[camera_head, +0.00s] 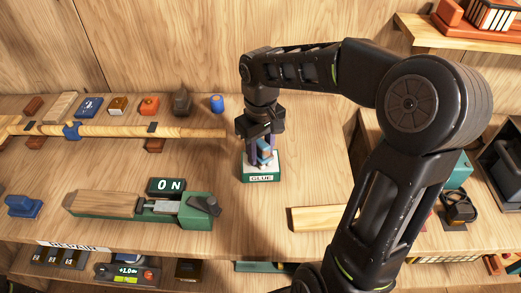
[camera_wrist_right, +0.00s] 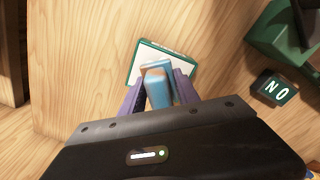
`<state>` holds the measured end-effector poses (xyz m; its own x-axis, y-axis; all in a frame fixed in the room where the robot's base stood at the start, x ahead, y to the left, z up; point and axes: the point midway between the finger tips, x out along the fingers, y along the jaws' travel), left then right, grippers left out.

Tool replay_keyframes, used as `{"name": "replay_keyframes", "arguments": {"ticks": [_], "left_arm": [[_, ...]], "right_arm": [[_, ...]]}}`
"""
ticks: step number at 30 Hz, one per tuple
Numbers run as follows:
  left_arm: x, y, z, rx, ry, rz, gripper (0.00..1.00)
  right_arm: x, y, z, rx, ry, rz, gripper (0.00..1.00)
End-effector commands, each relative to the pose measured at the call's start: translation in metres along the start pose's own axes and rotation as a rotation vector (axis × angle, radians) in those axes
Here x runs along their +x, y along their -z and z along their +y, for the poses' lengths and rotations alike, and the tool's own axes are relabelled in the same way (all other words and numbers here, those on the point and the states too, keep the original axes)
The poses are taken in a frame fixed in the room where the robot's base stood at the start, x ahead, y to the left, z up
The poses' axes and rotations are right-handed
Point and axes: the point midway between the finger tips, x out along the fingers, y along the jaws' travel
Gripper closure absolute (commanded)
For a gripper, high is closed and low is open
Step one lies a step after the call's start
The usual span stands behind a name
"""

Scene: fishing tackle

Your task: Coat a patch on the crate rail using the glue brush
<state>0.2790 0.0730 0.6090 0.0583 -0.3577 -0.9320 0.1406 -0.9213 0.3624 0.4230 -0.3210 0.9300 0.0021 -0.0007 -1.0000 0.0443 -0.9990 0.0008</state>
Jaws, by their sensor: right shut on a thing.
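My right gripper (camera_head: 262,150) is over the bench, pointing down, with its purple fingers shut on the blue glue brush (camera_head: 264,156). The wrist view shows the blue brush handle (camera_wrist_right: 158,88) between both fingers of the right gripper (camera_wrist_right: 160,92). The brush is at the green and white glue holder (camera_head: 261,179), labelled GLUE, which also shows in the wrist view (camera_wrist_right: 143,60). The brush's lower end is hidden, so I cannot tell whether it touches the holder. A pale wooden bar (camera_head: 318,218) lies to the right; I cannot tell whether it is the crate rail. My left gripper is out of view.
A long wooden pole (camera_head: 110,131) rests on supports at the left. Small blocks line the back. Bare bench lies right of the holder.

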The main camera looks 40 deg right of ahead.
Motion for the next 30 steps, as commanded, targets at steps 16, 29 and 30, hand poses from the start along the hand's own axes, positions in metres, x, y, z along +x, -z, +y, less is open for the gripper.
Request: {"name": "replay_keyframes", "arguments": {"ticks": [16,29,30], "left_arm": [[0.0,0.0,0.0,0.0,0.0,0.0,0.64],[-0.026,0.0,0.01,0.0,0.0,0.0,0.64],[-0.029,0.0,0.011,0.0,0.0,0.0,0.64]], "right_arm": [[0.002,-0.001,-0.001,0.0,0.002,-0.005,0.95],[-0.034,-0.001,-0.001,0.0,0.001,-0.003,0.95],[-0.037,-0.001,0.0,0.0,0.001,-0.002,0.95]]}}
